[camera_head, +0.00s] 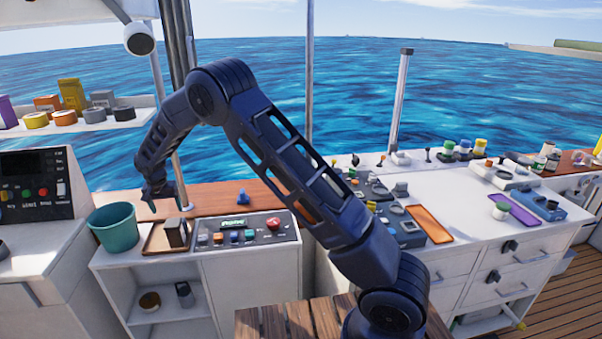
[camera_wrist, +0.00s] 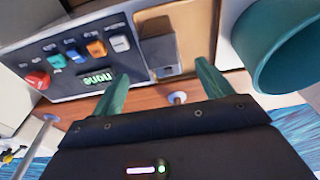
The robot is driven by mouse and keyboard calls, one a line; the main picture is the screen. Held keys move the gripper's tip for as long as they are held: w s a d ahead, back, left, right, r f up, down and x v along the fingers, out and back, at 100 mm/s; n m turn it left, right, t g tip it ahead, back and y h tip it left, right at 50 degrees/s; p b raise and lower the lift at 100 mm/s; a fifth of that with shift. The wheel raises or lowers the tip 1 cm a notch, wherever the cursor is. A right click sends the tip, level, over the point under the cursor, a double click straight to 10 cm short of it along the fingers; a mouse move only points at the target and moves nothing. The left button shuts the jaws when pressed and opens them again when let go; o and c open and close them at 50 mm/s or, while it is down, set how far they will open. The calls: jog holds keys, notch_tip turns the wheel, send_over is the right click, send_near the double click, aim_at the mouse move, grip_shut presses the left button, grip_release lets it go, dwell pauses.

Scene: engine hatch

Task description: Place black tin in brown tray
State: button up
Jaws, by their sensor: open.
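The brown tray (camera_head: 153,243) lies on the white counter at the left, and its tan floor also shows in the wrist view (camera_wrist: 196,30). A dark, box-shaped tin (camera_head: 174,233), which looks like the black tin, stands upright at the tray's right side. It also shows in the wrist view (camera_wrist: 158,48), with one paler face. It appears to rest in the tray, though its base is not clearly visible. My gripper (camera_head: 154,203) is above and slightly behind the tray, apart from the tin. In the wrist view my gripper (camera_wrist: 161,76) is open, with nothing between its green fingers.
A green bucket (camera_head: 114,229) stands just left of the tray. A control panel (camera_head: 243,235) with coloured buttons lies to its right. A blue knob (camera_head: 242,198) sits on the wooden ledge behind. A shelf (camera_head: 85,124) with boxes and rolls hangs at the upper left.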

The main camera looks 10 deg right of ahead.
jog(key=d+r, duration=1)
jog(key=d, duration=0.3)
jog(key=d+r, duration=1)
jog(key=d, duration=0.3)
jog(key=s+d+r+t+y, duration=0.1)
jog(key=s+d+r, duration=0.3)
jog(key=d, duration=0.5)
jog(key=s+d+r, duration=0.4)
jog(key=d+r, duration=0.1)
jog(key=d, duration=0.4)
jog(key=s+d+t, duration=0.1)
jog(key=s+d, duration=0.7)
jog(key=s, duration=0.4)
jog(key=s+d+f+h, duration=0.1)
jog(key=s+d, duration=0.8)
jog(key=s, duration=0.3)
jog(key=shift+s+f+t, duration=0.3)
jog(key=shift+t, duration=0.1)
